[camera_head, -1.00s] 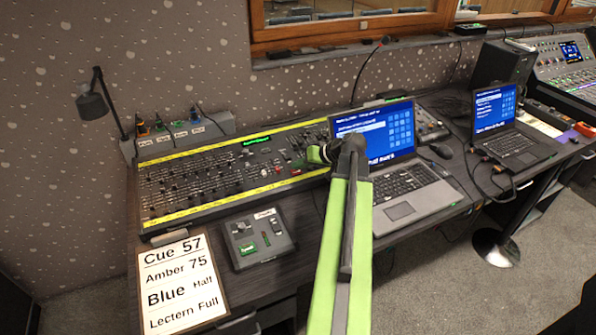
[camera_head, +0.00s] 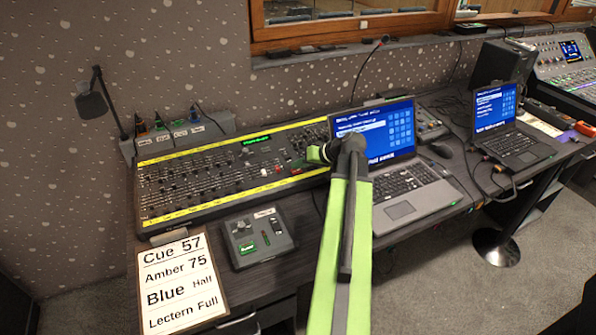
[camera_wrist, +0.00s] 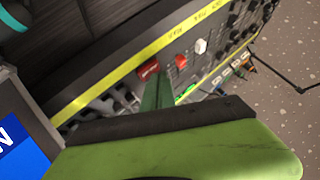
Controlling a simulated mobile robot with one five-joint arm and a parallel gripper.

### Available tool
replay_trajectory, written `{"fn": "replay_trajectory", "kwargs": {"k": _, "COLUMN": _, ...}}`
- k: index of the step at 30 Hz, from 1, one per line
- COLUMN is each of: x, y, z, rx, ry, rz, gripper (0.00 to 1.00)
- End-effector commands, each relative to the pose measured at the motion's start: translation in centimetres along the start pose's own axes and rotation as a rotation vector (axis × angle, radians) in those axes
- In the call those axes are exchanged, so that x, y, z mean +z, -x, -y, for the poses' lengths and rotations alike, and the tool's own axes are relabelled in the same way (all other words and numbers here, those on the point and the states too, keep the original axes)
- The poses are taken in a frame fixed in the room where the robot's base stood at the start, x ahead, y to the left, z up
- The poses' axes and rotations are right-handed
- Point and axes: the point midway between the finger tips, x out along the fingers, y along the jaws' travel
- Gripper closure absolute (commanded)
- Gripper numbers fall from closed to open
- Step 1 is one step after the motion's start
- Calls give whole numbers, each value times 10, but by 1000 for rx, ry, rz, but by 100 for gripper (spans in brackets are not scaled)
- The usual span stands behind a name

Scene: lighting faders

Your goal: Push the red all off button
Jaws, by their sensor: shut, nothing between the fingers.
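The red button (camera_head: 296,171) is on the lower right part of the lighting desk (camera_head: 165,205), by the yellow strip. In the wrist view the red button (camera_wrist: 148,70) is a wide red block close to my fingertips. My gripper (camera_head: 315,154) is over the right end of the desk, just right of the button. In the wrist view my gripper (camera_wrist: 158,82) is shut and empty, its green finger beside the button. I cannot tell whether it touches. A red fader cap (camera_wrist: 181,61) and a white fader cap (camera_wrist: 200,46) are nearby.
An open laptop (camera_head: 408,190) stands close on the right of my arm. A small grey box (camera_head: 257,238) and a cue sheet (camera_head: 180,285) lie in front of the desk. A black lamp (camera_head: 92,103) stands at the back left.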

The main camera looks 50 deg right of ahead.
Motion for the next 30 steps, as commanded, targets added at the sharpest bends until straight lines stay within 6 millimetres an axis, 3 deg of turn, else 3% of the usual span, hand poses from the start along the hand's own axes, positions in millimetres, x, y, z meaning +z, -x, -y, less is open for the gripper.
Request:
{"fn": "replay_trajectory", "kwargs": {"k": 12, "x": 2, "y": -4, "z": -2, "rx": 0, "ry": 0, "rz": 0, "gripper": 100}}
{"fn": "replay_trajectory", "kwargs": {"k": 30, "x": -8, "y": 9, "z": 7, "rx": 0, "ry": 0, "rz": 0, "gripper": 100}}
